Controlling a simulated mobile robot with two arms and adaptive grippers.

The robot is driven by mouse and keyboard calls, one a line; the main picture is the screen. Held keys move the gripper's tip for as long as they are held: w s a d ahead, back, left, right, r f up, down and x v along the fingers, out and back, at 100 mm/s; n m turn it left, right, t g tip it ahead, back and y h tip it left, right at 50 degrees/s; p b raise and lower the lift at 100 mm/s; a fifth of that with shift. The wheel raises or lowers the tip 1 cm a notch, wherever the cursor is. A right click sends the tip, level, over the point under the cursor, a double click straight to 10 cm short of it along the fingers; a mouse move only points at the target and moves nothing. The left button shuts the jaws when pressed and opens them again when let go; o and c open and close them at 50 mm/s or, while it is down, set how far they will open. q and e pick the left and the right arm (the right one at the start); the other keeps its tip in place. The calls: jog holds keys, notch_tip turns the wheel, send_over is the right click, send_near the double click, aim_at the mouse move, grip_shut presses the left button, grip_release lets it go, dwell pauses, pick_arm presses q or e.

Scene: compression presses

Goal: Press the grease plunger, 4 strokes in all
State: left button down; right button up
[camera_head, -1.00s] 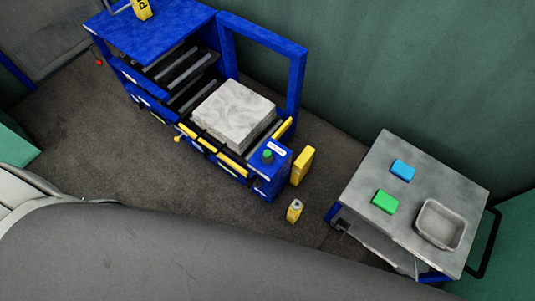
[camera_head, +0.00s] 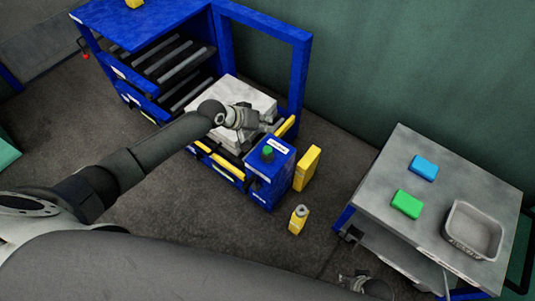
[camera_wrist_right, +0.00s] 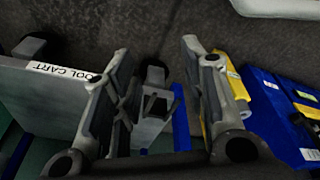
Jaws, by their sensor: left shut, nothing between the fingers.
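A small yellow canister with a grey knob on top (camera_head: 299,219) stands upright on the floor in front of the blue press frame; it looks like the grease plunger. A green button (camera_head: 268,152) tops the blue box at the frame's corner. My left gripper (camera_head: 252,130) is shut and empty above the pale block, left of and apart from the button and canister. My right gripper (camera_head: 357,282) is low in the head view, near the cart; its fingers are spread with nothing between them in the right wrist view (camera_wrist_right: 155,90).
The blue press frame (camera_head: 300,75) holds rollers and a pale block (camera_head: 232,88). A yellow post (camera_head: 307,168) stands beside the box. At right, a grey cart top (camera_head: 400,165) carries a blue block (camera_head: 424,167), a green block (camera_head: 407,204) and a tray (camera_head: 450,225).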

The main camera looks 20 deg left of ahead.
pick_arm(q)
jog(key=shift+r, duration=0.1)
pick_arm(e)
jog(key=shift+r, duration=0.1)
jog(key=shift+w+r, duration=0.1)
pick_arm(q)
jog(key=b, duration=0.7)
send_over(266, 147)
notch_tip(266, 147, down, 6)
jog(key=shift+f, duration=0.45)
jog(key=shift+f+b, duration=0.6)
jog(key=shift+f, duration=0.35)
pick_arm(e)
jog(key=w+r+t, duration=0.1)
jog(key=w+r, duration=0.1)
jog(key=r, duration=0.7)
jog(key=w+r+t, duration=0.2)
jog(key=r, duration=0.7)
jog(key=shift+w+a, duration=0.35)
jog(key=shift+a, duration=0.1)
pick_arm(q)
jog(key=shift+f, duration=0.15)
